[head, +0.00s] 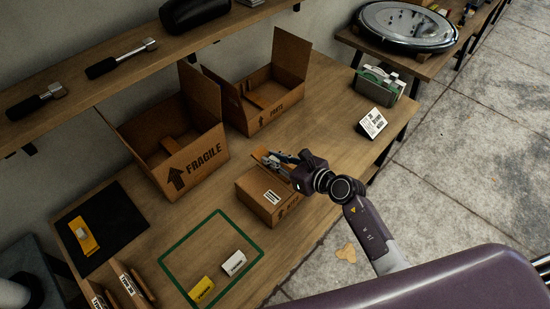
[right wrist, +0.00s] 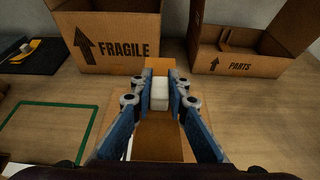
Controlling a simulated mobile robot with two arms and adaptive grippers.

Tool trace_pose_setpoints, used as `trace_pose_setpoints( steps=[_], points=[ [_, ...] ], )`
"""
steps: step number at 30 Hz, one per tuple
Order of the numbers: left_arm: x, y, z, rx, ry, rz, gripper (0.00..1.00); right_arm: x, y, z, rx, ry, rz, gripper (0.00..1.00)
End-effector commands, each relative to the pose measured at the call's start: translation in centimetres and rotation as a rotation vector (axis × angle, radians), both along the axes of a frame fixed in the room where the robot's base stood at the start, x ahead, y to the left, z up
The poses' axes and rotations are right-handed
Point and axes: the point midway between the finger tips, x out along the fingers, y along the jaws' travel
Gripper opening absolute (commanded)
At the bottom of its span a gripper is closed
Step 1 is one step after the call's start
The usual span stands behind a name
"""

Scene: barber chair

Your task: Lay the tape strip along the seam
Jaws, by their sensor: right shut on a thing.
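My right gripper (head: 274,160) is over the box's top. In the right wrist view, its blue fingers (right wrist: 160,92) are shut on a small pale block. A brown strip (right wrist: 160,140), which looks like the tape strip, runs below the block between the fingers. A tan end (right wrist: 153,68) shows beyond the fingertips. The seam is hidden under the strip and fingers, and I cannot tell whether the strip touches the box. My left gripper is not in view.
An open FRAGILE box (head: 200,158) and an open PARTS box (head: 281,115) stand behind. A green tape dispenser (head: 379,84) and a small sign (head: 373,122) are to the right. A green outline (head: 175,248) with small yellow and white items lies front left.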

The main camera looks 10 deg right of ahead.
Motion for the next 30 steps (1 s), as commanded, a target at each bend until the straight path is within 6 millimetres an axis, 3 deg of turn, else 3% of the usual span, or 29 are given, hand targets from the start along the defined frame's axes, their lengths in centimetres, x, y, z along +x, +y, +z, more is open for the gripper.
trace_pose_setpoints(
  steps=[17, 30],
  points=[
    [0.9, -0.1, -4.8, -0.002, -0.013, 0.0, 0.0, 0.0, 0.0, -4.7, 0.0, 0.0, 0.0, 0.02],
    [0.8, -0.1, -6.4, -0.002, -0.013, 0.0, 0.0, 0.0, 0.0, -6.8, 0.0, 0.0, 0.0, 0.02]
  ],
)
